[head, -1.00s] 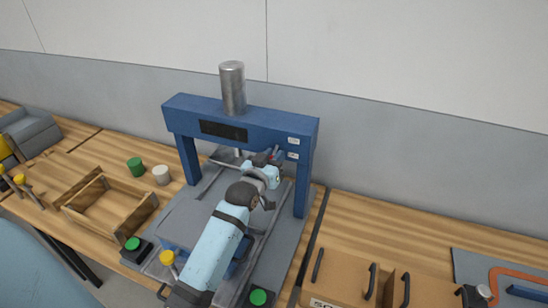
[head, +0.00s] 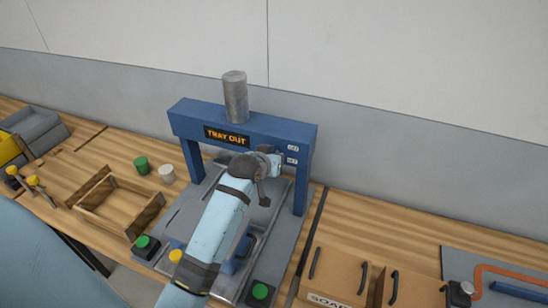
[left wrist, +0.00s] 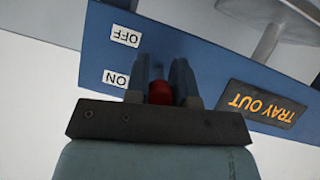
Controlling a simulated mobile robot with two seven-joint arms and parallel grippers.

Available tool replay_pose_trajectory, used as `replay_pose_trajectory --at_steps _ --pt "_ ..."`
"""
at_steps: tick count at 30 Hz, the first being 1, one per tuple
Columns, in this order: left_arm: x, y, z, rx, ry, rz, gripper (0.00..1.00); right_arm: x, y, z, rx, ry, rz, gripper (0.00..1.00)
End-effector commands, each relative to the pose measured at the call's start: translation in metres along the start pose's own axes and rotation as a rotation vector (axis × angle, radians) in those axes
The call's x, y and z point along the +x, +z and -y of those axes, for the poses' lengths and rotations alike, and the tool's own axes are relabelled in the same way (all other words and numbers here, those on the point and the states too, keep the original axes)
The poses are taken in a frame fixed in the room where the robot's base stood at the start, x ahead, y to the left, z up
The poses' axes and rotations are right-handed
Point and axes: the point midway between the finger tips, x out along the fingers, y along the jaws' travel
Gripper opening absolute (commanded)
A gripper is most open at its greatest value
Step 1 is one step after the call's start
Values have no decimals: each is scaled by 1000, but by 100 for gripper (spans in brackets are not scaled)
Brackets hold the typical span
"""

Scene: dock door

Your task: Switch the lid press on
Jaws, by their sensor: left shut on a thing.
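The lid press is a blue frame (head: 240,121) with a metal cylinder on top and a lit display (head: 227,136) that reads TRAY OUT. Its red switch handle (left wrist: 160,92) shows between the fingers of my left gripper (left wrist: 163,78) in the left wrist view. The gripper is shut on the handle, beside the ON label (left wrist: 115,78); the OFF label (left wrist: 125,36) is farther up in that picture. In the head view my left gripper (head: 277,159) is at the right side of the crossbeam, and the handle is hidden there. My right gripper is not in view.
Green buttons (head: 260,291) and (head: 143,242) sit at the press's front corners. A wooden tray (head: 98,220), a green cup (head: 141,165) and a white cup (head: 167,173) stand left. Wooden boxes with black handles (head: 335,271) stand right. My left arm covers part of the press bed.

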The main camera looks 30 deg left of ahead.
Motion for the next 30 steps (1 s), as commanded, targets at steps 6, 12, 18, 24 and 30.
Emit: replay_pose_trajectory --at_steps 6,12,18,24,30 --pt "-2 -7 -1 -15 -17 136 0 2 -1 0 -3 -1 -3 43" --pt "-3 -9 -2 -23 -27 217 0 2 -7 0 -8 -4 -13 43" --pt "-4 -9 -2 -28 -32 254 0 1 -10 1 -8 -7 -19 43" --pt "-4 -9 -2 -29 -33 259 0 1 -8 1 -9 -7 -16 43" --pt "-4 -10 -2 -28 -33 259 0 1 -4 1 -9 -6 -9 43"
